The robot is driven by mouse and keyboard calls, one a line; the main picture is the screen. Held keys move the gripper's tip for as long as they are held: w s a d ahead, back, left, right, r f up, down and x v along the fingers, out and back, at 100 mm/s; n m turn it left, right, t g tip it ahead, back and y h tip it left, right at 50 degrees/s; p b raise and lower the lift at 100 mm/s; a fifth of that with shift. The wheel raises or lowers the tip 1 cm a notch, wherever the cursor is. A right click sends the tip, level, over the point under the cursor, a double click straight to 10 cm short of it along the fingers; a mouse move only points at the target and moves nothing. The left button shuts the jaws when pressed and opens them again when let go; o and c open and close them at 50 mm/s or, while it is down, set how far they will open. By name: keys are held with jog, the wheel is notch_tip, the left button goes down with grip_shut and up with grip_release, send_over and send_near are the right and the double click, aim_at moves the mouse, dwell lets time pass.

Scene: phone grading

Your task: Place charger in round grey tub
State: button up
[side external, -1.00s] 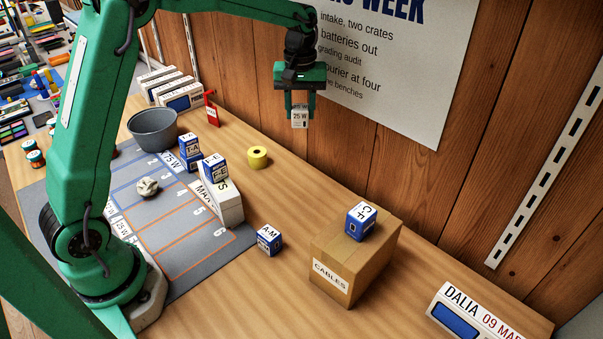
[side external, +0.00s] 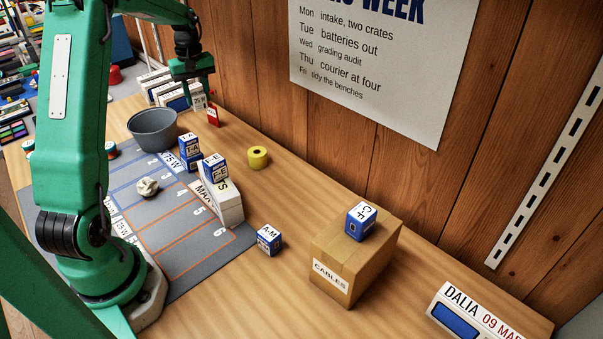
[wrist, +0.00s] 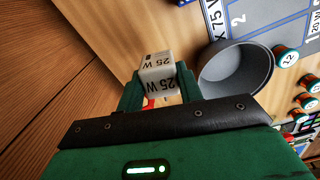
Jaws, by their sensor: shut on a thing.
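The charger (wrist: 158,70) is a small white block marked 25 W. It is held between the fingers of my gripper (wrist: 160,85), which is shut on it. In the side view the charger (side external: 198,102) hangs under my gripper (side external: 198,92), high at the back, in front of white boxes. The round grey tub (side external: 154,131) stands upright on the bench, left of and nearer the camera than my gripper. In the wrist view the tub (wrist: 235,72) is just right of the charger, and the part of its inside that shows looks empty.
A red stand (side external: 213,114) is close below my gripper. White boxes (side external: 172,90) stand behind the tub. The wooden wall bounds the back.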

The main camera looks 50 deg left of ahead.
aim_at(156, 130)
jog(key=s+a+f+n, duration=0.2)
jog(key=s+a+n, duration=0.1)
jog(key=s+a, duration=0.8)
jog(key=shift+w+d+f, duration=0.1)
jog(key=shift+d+f, duration=0.05)
jog(key=shift+f, duration=2.85)
jog(key=shift+f, duration=0.1)
jog(key=shift+f, duration=1.75)
jog(key=shift+f, duration=0.2)
jog(key=o, duration=1)
jog(key=shift+r, duration=0.15)
notch_tip(156, 130, up, 12)
jog(key=shift+r, duration=0.1)
